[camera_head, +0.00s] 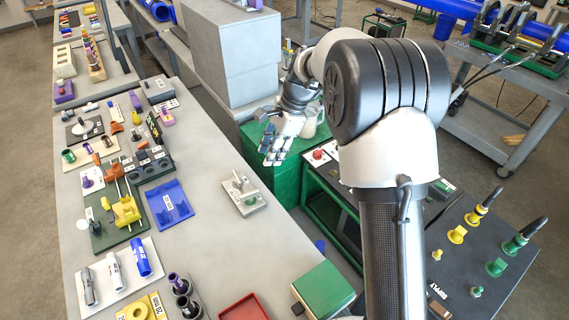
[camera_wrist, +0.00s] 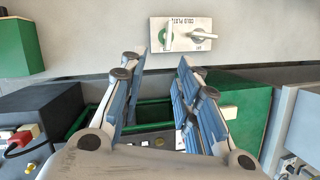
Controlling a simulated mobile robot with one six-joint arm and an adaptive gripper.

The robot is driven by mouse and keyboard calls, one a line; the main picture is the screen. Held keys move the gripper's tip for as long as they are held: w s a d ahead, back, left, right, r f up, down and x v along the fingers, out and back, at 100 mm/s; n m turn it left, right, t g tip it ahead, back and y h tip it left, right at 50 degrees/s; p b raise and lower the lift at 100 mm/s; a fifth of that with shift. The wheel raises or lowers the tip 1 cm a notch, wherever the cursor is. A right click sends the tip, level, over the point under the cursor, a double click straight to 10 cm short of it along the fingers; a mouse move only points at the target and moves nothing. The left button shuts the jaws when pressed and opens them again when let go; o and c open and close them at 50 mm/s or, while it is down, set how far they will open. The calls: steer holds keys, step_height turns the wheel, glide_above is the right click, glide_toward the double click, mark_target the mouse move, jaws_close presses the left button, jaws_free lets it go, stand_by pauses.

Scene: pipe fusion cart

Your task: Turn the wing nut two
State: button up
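I cannot pick out a part clearly marked as wing nut two. My gripper (camera_head: 272,154) is above the gap between the long grey bench and the green cart, well left of that panel. In the wrist view my gripper (camera_wrist: 162,64) has its two blue-padded fingers apart with nothing between them. Beyond the fingertips is a pale plate (camera_wrist: 181,35) with a lever and a green round part.
The long grey bench (camera_head: 213,235) carries several labelled fixtures, including a blue tray (camera_head: 169,204) and a small lever plate (camera_head: 241,193). A green box (camera_head: 323,290) stands at its near right. A green-framed cart (camera_head: 315,190) and grey cabinet (camera_head: 220,55) stand close to my arm.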

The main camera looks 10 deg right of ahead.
steer(key=s+d+r+n+t+h+b, duration=0.1)
steer(key=s+r+n+b, duration=0.2)
steer(key=s, duration=0.7)
steer(key=shift+s+d+r+n+b, duration=0.15)
steer(key=shift+r+n+b, duration=0.2)
steer(key=shift+r+n, duration=1.05)
steer(key=shift+h, duration=0.3)
steer(key=m+g+h+p, duration=0.2)
steer(key=m, duration=0.2)
glide_above(249, 193)
step_height(249, 193, down, 8)
step_height(249, 193, down, 18)
steer(key=b, duration=0.4)
steer(key=shift+r, duration=0.2)
jaws_close()
